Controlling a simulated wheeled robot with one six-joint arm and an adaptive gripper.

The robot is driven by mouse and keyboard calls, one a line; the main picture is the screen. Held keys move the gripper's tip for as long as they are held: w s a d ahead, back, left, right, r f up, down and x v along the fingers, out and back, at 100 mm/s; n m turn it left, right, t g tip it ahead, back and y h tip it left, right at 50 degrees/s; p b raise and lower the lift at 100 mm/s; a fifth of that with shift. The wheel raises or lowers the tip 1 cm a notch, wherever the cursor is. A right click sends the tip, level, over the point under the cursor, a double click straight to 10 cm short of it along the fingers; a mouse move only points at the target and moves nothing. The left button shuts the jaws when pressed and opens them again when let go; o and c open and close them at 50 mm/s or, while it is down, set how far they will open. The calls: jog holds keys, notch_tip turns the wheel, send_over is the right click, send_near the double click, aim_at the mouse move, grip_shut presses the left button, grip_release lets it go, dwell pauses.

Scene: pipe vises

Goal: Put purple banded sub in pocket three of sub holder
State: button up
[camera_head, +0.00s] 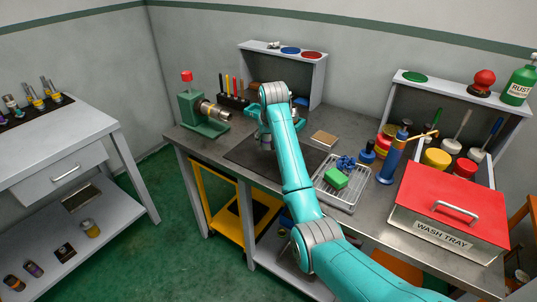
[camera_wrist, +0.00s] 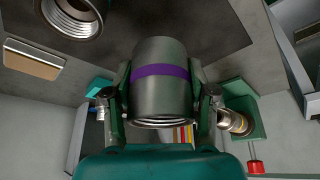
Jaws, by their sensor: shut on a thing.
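The purple banded sub (camera_wrist: 162,72), a dark grey metal cylinder with a purple ring and a threaded open end, is held in my gripper (camera_wrist: 163,100) in the wrist view. My gripper is shut around its sides. In the head view my gripper (camera_head: 266,133) is over the dark mat on the workbench; my arm hides the sub there. A dark holder (camera_head: 62,101) with several silver and yellow-banded pieces stands on the left table, probably the sub holder. Its pocket numbers cannot be read.
A green vise (camera_head: 203,118) with a red knob grips a metal pipe at the workbench's back left. A wire basket (camera_head: 350,196), blue tool (camera_head: 394,158) and red wash tray (camera_head: 452,205) stand to the right. A threaded metal part (camera_wrist: 70,14) shows in the wrist view. Green floor separates the tables.

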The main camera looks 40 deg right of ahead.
aim_at(267, 161)
jog(key=shift+f, duration=3.85)
jog(key=o, duration=1.1)
jog(key=shift+f, duration=0.15)
